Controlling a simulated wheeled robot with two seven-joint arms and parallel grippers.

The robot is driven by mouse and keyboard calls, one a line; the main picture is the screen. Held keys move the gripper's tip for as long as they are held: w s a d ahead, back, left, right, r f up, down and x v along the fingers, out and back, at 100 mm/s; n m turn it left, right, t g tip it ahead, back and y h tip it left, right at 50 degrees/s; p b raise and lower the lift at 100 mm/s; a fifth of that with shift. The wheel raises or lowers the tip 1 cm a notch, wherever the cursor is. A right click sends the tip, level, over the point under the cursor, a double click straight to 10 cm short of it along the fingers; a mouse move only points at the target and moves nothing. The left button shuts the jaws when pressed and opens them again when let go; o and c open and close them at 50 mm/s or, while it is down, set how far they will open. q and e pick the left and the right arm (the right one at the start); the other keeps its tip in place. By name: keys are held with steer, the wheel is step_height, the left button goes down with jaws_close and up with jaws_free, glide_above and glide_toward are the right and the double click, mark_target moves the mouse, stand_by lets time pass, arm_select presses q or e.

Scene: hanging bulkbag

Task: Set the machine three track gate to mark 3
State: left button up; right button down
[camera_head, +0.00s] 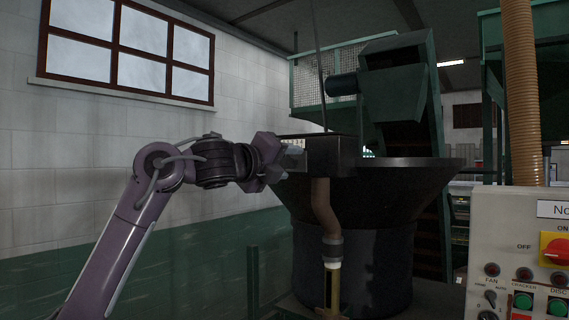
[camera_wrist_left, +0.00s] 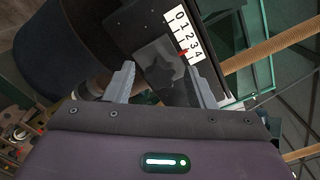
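The gate's dark box (camera_head: 335,157) sits in front of the wide black hopper rim in the head view. In the left wrist view the box carries a white scale (camera_wrist_left: 183,33) numbered 0 to 4. A small red pointer (camera_wrist_left: 184,53) lies at the scale's lower end, near the 3 and 4 marks; its exact mark is too small to tell. A dark star-shaped knob (camera_wrist_left: 163,74) on a grey plate shows between my fingers. My left gripper (camera_head: 288,163) is at the box's left side. Its fingers are spread apart around the knob (camera_wrist_left: 160,84), with gaps showing. My right gripper is out of view.
A brown pipe (camera_head: 324,210) drops below the box. The black hopper (camera_head: 420,163) stands behind it. A control panel (camera_head: 500,240) with buttons and a red switch is at the lower right, beside a tan hose (camera_head: 521,90). The wall side at left is open.

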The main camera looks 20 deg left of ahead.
arm_select(q)
steer(key=shift+s+b, duration=0.3)
steer(key=b+v, duration=0.3)
steer(key=v, duration=0.4)
steer(key=shift+a, duration=0.15)
